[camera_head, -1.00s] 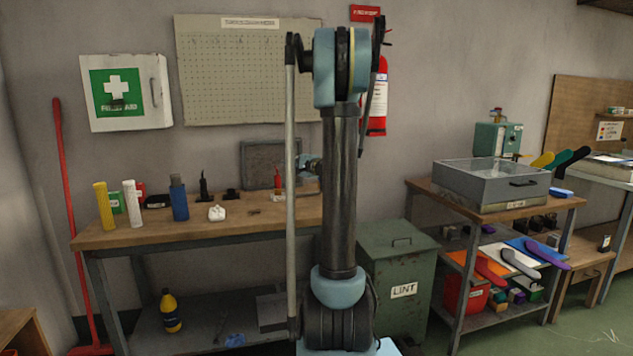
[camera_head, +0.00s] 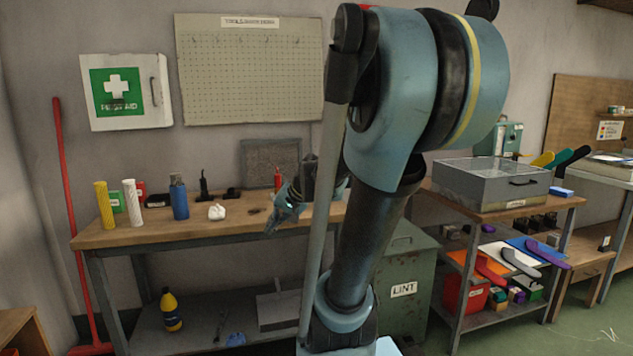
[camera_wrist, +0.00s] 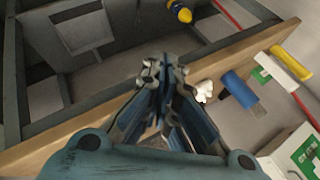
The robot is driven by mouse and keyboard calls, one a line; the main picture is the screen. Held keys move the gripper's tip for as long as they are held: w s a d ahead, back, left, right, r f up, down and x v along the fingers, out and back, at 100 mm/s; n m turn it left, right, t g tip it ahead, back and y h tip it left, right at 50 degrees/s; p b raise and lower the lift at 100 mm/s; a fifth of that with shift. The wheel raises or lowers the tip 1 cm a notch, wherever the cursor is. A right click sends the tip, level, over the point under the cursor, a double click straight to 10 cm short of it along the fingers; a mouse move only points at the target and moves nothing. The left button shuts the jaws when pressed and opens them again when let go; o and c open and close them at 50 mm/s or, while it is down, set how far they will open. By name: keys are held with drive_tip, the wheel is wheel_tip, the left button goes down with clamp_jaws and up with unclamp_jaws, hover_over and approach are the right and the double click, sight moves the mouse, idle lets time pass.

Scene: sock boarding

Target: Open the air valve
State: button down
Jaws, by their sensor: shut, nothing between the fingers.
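No air valve can be made out for certain in either view. My gripper (camera_head: 275,222) is at the front edge of the wooden workbench, left of my arm and far from the teal box. In the wrist view my gripper (camera_wrist: 164,74) has its fingers together with nothing held, over the bench edge.
The workbench (camera_head: 140,235) holds a yellow cylinder (camera_head: 104,205), a white cylinder (camera_head: 133,203), a blue cylinder (camera_head: 179,198) and a white lump (camera_head: 217,212). A green lint bin (camera_head: 405,310) and a shelf cart with a grey box (camera_head: 478,185) stand right of my arm.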

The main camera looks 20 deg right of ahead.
drive_tip(key=s+d+f+n+g+h, duration=0.1)
drive_tip(key=s+d+f+n+h, duration=0.15)
drive_tip(key=s+d+f, duration=0.35)
drive_tip(key=w+d+r+n+t+h, duration=0.1)
drive_tip(key=d+r+t+h, duration=0.1)
drive_tip(key=d+h, duration=0.5)
drive_tip(key=w+d+r+n+t+h, duration=0.1)
drive_tip(key=w+d+r+n+t, duration=0.25)
drive_tip(key=w+d+r, duration=0.4)
drive_tip(key=w+d+r+n+t+h, duration=0.25)
drive_tip(key=w+d+r+t, duration=0.2)
drive_tip(key=w+r, duration=0.5)
drive_tip(key=w+n+t+y, duration=0.4)
drive_tip(key=w+n+y, duration=0.1)
drive_tip(key=w+n, duration=0.45)
drive_tip(key=w+a+f+n+g+y, duration=0.3)
drive_tip(key=w+f+n+y, duration=0.2)
drive_tip(key=f+n+y, duration=0.4)
drive_tip(key=shift+n+h, duration=0.4)
drive_tip(key=shift+h, duration=0.2)
drive_tip(key=x, duration=0.6)
drive_tip(key=f+x, duration=0.1)
drive_tip(key=x, duration=0.3)
drive_tip(key=shift+s+a, duration=0.1)
drive_tip(key=shift+d+r, duration=0.3)
drive_tip(key=shift+d, duration=0.7)
drive_tip(key=shift+d+r, duration=0.3)
drive_tip(key=shift+d, duration=0.65)
